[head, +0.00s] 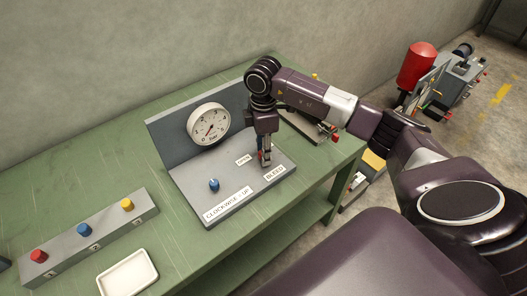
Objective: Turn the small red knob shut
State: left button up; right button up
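The small red knob (261,155) shows as a bit of red by the BLEED label on the grey panel (235,205). My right gripper (265,160) points down over it, with its fingertips at the knob. The fingers and wrist hide most of the knob. I cannot tell whether the fingers grip it or only stand around it, nor which way the knob is turned. My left gripper is out of view.
The panel also carries a blue knob (214,184) and a round bar gauge (208,124). A grey box (105,232) with red, blue and yellow buttons and a white tray (127,274) are at the left on the green table (70,190). Another device (308,125) stands behind my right arm.

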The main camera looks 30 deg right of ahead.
notch_tip(320, 180, up, 11)
jog(key=shift+r, duration=0.15)
dwell(0.7)
